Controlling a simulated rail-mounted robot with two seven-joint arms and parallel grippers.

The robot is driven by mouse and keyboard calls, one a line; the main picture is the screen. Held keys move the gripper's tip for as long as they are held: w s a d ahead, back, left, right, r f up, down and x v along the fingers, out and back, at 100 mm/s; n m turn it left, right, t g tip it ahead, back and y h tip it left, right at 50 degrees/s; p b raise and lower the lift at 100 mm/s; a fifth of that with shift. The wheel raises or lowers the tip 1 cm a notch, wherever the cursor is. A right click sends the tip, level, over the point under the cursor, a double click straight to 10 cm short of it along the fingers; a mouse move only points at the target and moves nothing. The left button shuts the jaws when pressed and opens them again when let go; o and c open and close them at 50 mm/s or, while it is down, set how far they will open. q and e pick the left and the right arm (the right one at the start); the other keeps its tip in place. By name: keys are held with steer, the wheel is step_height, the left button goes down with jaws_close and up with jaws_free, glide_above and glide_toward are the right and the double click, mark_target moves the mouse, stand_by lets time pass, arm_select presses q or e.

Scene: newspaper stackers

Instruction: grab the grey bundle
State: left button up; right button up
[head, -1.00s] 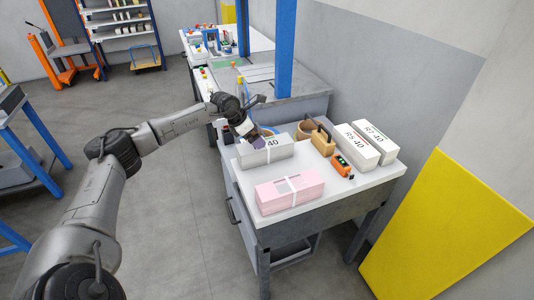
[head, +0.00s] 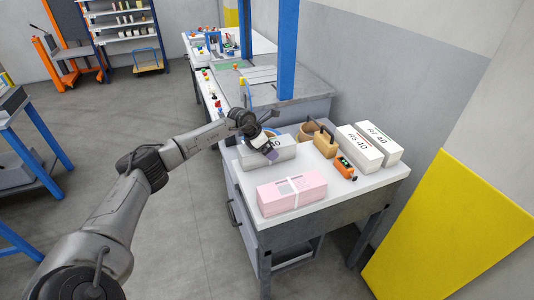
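The grey bundle (head: 262,164) lies on the back left part of the white tabletop, with a pale strap and a partly covered number label on top. My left gripper (head: 269,151) is over its top, pointing down and hiding part of the label. Whether the fingers touch the bundle, and how far apart they are, I cannot tell at this size. The bundle rests on the table. My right gripper is out of view.
A pink bundle (head: 291,193) lies in front of the grey one. To the right are a brown handled block (head: 326,146), an orange device (head: 345,168) and two white bundles, R6 40 (head: 359,147) and R7 40 (head: 381,144). A yellow panel (head: 445,235) leans at the right.

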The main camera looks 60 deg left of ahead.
arm_select(q)
steer(key=c, duration=1.6)
steer(key=shift+r, duration=0.15)
steer(key=shift+c, duration=0.3)
